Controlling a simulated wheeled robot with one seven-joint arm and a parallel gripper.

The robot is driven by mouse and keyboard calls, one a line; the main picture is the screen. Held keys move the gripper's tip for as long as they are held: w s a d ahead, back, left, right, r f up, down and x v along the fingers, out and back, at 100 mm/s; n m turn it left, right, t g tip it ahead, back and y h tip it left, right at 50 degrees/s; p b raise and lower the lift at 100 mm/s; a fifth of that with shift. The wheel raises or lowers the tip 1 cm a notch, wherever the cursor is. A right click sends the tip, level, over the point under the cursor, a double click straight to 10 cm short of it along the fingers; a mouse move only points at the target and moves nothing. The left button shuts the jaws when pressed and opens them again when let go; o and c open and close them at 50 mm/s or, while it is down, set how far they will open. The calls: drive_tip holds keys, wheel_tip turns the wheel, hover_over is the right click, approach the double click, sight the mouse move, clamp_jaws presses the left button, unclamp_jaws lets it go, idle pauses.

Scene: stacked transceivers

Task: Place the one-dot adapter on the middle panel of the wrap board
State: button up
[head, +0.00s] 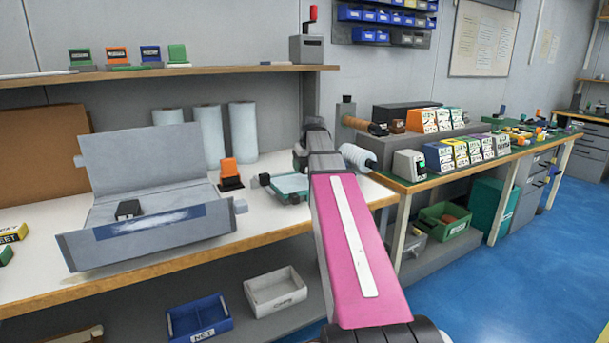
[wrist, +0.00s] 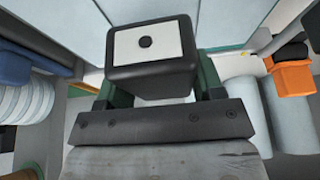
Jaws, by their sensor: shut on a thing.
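The one-dot adapter (wrist: 130,48) is a black block with a white face and one black dot, near the top middle of the wrist view. My gripper (wrist: 160,88) is shut on it, with a dark green finger at each side. In the head view my pink arm hides most of the gripper and the adapter. The wrap board (head: 150,158) is a grey folding board on the bench at left, with a raised back panel, a middle panel and a front panel with a blue strip. Another black block (head: 128,209) sits on its middle panel; its marking is unreadable.
An orange-and-black item (head: 230,174) stands right of the board. A tray with a pale blue inside (head: 292,186) lies near my arm. Pale blue rolls (head: 243,130) stand behind. A shelf (head: 230,73) runs above. The board's middle panel is bare right of the block.

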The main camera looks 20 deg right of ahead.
sight(305, 180)
drive_tip(key=shift+d+f, duration=0.1)
drive_tip(key=shift+f, duration=1.95)
drive_tip(key=o, duration=1)
drive_tip(key=shift+f, duration=0.1)
drive_tip(key=shift+o, duration=0.2)
drive_tip(key=v, duration=1.2)
